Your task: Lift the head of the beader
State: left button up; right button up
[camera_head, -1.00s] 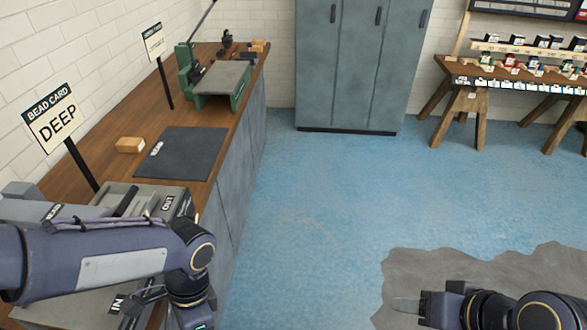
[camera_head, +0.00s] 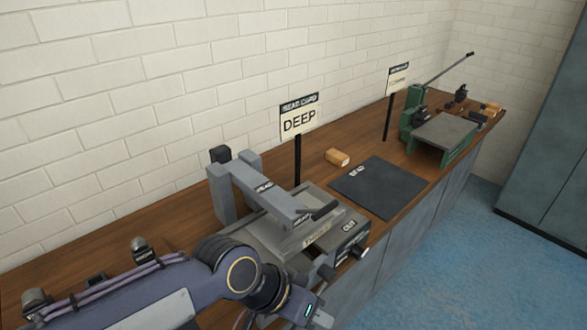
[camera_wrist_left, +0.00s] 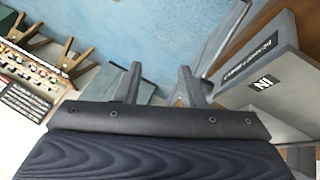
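The beader (camera_head: 330,228) is a grey machine on the wooden bench. Its head (camera_head: 265,193) is a grey arm reaching from posts at the back over the bed, lying low above it, with a dark handle (camera_head: 325,210) at the front end. My left gripper (camera_head: 318,312) is in front of the beader, low by the bench's front edge and apart from the handle. In the left wrist view its two fingers (camera_wrist_left: 158,85) stand apart with nothing between them. That view also shows a grey side of the beader (camera_wrist_left: 270,80) with an "IN" label. My right gripper is out of view.
A "DEEP" sign (camera_head: 299,120) stands behind the beader. A wooden block (camera_head: 337,157) and a dark mat (camera_head: 379,188) lie to its right. A green machine (camera_head: 440,135) with a long lever stands farther along. Blue floor (camera_head: 440,250) is open beside the bench.

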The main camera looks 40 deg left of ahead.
aim_at(291, 212)
jog(key=u, duration=1.8)
